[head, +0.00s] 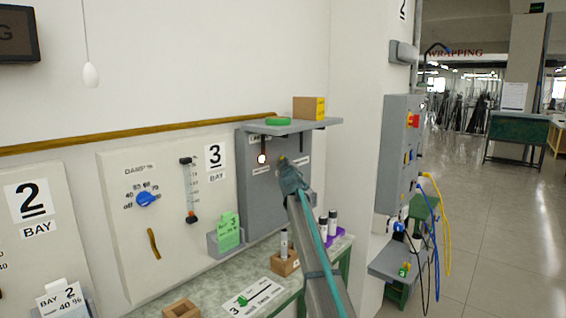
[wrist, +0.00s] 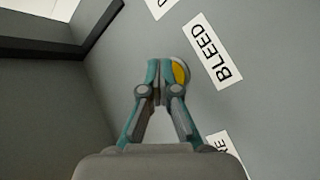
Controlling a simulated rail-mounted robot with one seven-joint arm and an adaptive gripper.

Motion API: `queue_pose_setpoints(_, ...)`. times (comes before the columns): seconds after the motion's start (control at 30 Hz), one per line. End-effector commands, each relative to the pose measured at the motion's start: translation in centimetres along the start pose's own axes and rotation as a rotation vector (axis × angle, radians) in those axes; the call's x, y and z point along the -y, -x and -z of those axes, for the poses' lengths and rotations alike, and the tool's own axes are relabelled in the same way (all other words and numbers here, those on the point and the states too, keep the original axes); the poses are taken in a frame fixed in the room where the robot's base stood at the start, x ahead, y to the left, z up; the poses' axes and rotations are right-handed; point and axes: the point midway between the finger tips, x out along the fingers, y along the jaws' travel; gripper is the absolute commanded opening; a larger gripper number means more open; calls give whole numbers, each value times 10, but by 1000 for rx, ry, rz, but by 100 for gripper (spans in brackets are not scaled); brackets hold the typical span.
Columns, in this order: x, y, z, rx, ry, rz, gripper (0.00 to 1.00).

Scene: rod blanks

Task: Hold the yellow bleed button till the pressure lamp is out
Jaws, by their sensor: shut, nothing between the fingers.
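The yellow bleed button (wrist: 180,73) shows in the wrist view beside a label reading BLEED (wrist: 212,52). It has a grey rim, and its left part is hidden behind a fingertip. My gripper (wrist: 163,72) is shut and empty, with its tips over the button's left side; I cannot tell whether they touch or press it. In the head view my gripper (head: 284,164) is at the front of the grey panel (head: 256,205) and covers most of the button. A round lamp (head: 261,158) left of the gripper glows bright white-orange.
A grey shelf (head: 290,126) juts out just above the panel, carrying a cardboard box (head: 309,108) and a green ring (head: 278,121). A green card (head: 229,230) stands in a holder at lower left.

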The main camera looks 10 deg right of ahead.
Motion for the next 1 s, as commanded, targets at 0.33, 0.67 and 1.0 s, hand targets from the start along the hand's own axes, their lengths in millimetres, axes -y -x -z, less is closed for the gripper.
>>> queue_pose_setpoints(0.33,0,0,0,-1,0,0,0)
queue_pose_setpoints(0.67,-3,4,-2,0,0,1,0)
queue_pose_setpoints(1.0,-8,12,-8,0,0,0,0)
